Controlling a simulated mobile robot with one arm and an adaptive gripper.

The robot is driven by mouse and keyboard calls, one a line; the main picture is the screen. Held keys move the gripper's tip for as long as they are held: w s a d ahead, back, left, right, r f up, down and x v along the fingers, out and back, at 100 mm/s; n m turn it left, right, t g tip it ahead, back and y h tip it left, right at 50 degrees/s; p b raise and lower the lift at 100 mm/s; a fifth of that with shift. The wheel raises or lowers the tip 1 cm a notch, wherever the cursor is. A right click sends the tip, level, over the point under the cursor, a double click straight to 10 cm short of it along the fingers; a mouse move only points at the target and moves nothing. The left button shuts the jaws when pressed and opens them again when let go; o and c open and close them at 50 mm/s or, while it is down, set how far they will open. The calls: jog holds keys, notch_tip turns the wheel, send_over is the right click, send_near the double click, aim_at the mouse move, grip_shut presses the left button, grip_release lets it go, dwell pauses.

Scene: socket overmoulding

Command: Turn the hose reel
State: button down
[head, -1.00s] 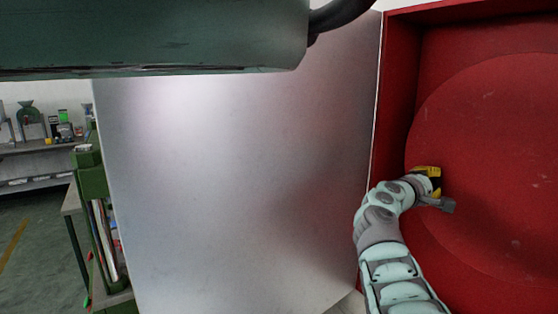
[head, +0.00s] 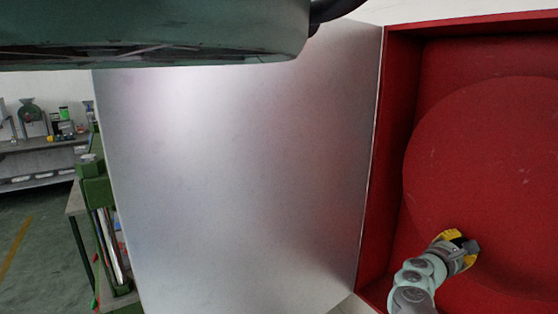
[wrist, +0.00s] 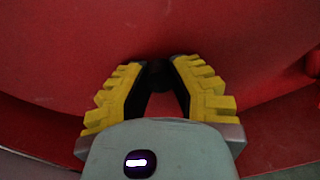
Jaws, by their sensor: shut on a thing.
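The hose reel (head: 490,150) is a large round red disc inside a red cabinet (head: 390,150), cut off by the right edge of the head view. My gripper (head: 460,241) is at the lower left part of the disc. In the wrist view my gripper (wrist: 160,62) has its yellow fingers closed around a small dark handle (wrist: 159,80) in front of the red reel face (wrist: 230,35). Most of the handle is hidden by the fingers. In the head view I cannot make out the handle.
A large grey metal door (head: 240,170) stands open left of the cabinet. A dark green housing (head: 150,35) covers the top left. Further left are a green machine (head: 97,190) and a shelf (head: 45,145) with equipment.

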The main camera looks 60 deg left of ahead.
jog(key=shift+d+f+n+p, duration=0.15)
jog(key=shift+d+n+p, duration=0.25)
jog(key=shift+d+n, duration=0.25)
jog(key=shift+d+f+n+p, duration=0.1)
jog(key=shift+d+n+p, duration=0.3)
jog(key=shift+d, duration=0.45)
jog(key=c, duration=0.8)
grip_release()
jog(key=shift+s, duration=0.1)
jog(key=s, duration=1.2)
jog(key=shift+a, duration=0.25)
